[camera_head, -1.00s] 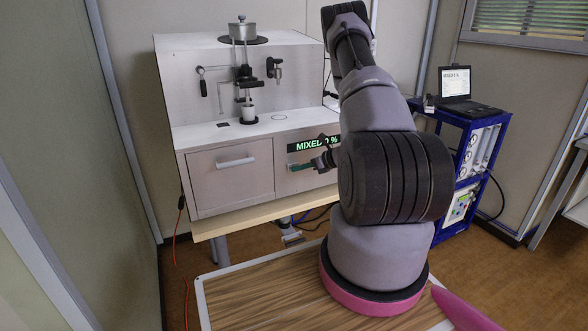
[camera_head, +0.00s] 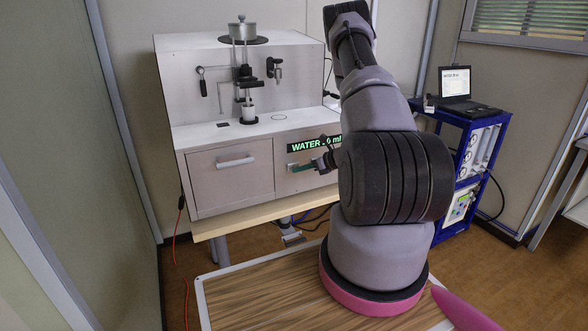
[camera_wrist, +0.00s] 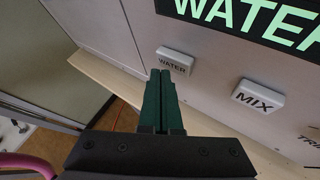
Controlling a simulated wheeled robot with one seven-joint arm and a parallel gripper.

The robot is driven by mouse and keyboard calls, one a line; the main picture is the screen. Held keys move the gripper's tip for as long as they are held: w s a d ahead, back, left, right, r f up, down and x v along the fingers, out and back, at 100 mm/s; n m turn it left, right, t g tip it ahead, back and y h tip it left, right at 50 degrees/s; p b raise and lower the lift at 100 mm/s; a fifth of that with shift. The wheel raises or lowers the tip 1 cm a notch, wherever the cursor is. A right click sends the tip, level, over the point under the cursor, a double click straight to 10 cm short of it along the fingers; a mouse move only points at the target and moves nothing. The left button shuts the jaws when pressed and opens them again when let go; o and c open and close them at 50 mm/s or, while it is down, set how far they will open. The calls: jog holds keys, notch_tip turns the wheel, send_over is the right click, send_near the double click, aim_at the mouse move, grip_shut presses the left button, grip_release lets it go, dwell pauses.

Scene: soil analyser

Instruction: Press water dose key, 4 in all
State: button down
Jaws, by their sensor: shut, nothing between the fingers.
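The white water key (camera_wrist: 174,61), labelled WATER, is on the analyser's front panel in the wrist view. My gripper (camera_wrist: 161,73) is shut and empty, its green fingertips together just beside the key's lower left edge. I cannot tell whether they touch it. The head view shows my gripper (camera_head: 298,167) at the right part of the analyser's front, under the display (camera_head: 314,144). The display reads WATER with a value in ml, partly hidden by my arm. The keys are not readable in the head view.
A white MIX key (camera_wrist: 258,97) lies right of the water key, with another label cut off beyond it. The analyser (camera_head: 232,165) stands on a wooden-edged table. A cup (camera_head: 249,113) stands under its dispenser. A blue cart with a laptop (camera_head: 457,85) is at right.

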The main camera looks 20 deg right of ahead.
jog(key=shift+s, duration=0.3)
dwell(0.4)
jog(key=shift+w, duration=0.4)
jog(key=shift+w, duration=0.45)
dwell(0.9)
jog(key=shift+s, duration=0.85)
jog(key=shift+w, duration=0.45)
